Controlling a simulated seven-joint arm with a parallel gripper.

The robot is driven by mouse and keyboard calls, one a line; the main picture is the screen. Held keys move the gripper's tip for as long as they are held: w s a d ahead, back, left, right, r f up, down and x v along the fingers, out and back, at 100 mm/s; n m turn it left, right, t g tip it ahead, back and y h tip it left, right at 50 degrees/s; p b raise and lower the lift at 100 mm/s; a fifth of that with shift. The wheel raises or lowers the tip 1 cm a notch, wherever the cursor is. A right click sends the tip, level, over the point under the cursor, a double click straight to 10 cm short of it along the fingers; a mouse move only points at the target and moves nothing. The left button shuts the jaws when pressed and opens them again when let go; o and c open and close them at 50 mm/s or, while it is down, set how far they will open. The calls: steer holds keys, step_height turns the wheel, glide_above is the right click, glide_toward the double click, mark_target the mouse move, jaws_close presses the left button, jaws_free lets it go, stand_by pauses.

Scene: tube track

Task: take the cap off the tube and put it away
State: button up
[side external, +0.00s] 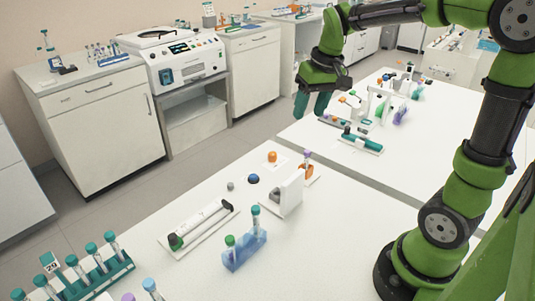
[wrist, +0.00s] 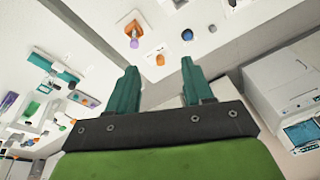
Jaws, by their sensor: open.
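My gripper (side external: 312,104) is open and empty, high above the gap between the two tables; its teal fingers also show in the wrist view (wrist: 159,68). Below it on the near table, a purple-capped tube (side external: 307,157) stands in or beside an orange holder (side external: 306,174). In the wrist view the purple cap (wrist: 134,43) is by the orange holder (wrist: 132,28). A blue rack (side external: 245,252) holds a tube with a green cap (side external: 231,240) and one with a teal cap (side external: 255,210). I cannot tell which tube is meant.
An orange knob-like piece (side external: 272,156), a blue dome (side external: 253,179) and a small grey piece (side external: 230,186) sit near a white stand (side external: 287,193). A teal rack (side external: 100,275) holds several tubes. The far table (side external: 345,158) carries more labware. The near table's right part is clear.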

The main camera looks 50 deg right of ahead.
steer(key=g, duration=0.2)
glide_above(307, 151)
steer(key=d+r+n, duration=0.1)
steer(key=n, duration=0.1)
steer(key=shift+g, duration=0.3)
step_height(307, 151, down, 11)
steer(key=shift+w+a+r, duration=0.1)
steer(key=shift+w, duration=0.05)
steer(key=shift+s+a+f, duration=0.1)
steer(key=shift+a+f, duration=0.1)
steer(key=shift+f, duration=1.2)
steer(key=shift+s+a+f, duration=0.1)
steer(key=shift+a+f, duration=0.05)
steer(key=shift+f, duration=1.2)
jaws_close()
